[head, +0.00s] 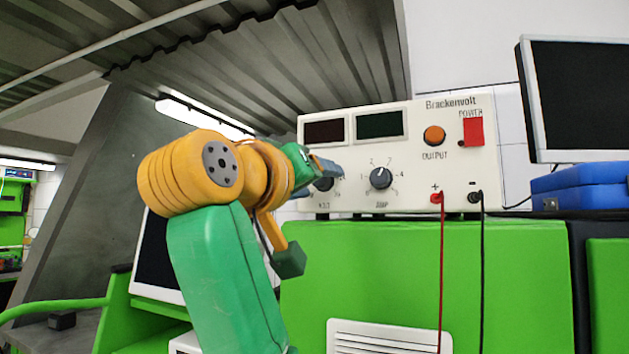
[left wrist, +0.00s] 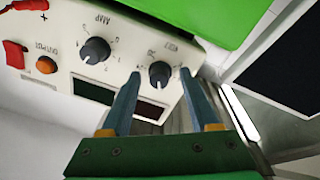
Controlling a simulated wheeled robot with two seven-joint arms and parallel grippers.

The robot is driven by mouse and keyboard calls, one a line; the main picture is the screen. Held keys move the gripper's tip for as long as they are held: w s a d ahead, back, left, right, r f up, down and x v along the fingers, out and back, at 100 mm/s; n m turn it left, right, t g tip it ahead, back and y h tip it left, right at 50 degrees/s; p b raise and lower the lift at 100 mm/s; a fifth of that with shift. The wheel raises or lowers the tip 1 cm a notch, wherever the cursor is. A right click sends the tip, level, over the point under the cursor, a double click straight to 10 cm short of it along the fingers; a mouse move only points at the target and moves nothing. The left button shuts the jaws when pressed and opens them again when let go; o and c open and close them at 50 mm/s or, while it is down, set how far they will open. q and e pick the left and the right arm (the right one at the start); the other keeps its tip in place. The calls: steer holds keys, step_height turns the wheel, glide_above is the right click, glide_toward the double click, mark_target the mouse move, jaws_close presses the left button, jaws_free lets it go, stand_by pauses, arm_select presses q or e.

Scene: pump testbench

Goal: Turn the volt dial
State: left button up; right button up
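The volt dial (head: 323,184) is the left black knob on the front of the white Brackenvolt power supply (head: 470,165). In the head view my left gripper (head: 327,167) partly covers it. In the left wrist view the volt dial (left wrist: 159,73) shows between the tips of the two blue fingers of my left gripper (left wrist: 160,76). The fingers are apart, one on each side of the knob, with a gap visible on both sides. I cannot tell how deep the tips reach around it. My right gripper is not in view.
The amp dial (head: 381,178) sits right of the volt dial. Further right are the orange output button (head: 434,136), the red power switch (head: 473,132) and red and black leads. The supply stands on a green cabinet (head: 400,270). A blue case (head: 580,187) and a monitor (head: 580,100) are at right.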

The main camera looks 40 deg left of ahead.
arm_select(q)
steer(key=b+v, duration=0.3)
steer(key=v, duration=0.4)
stand_by(0.3)
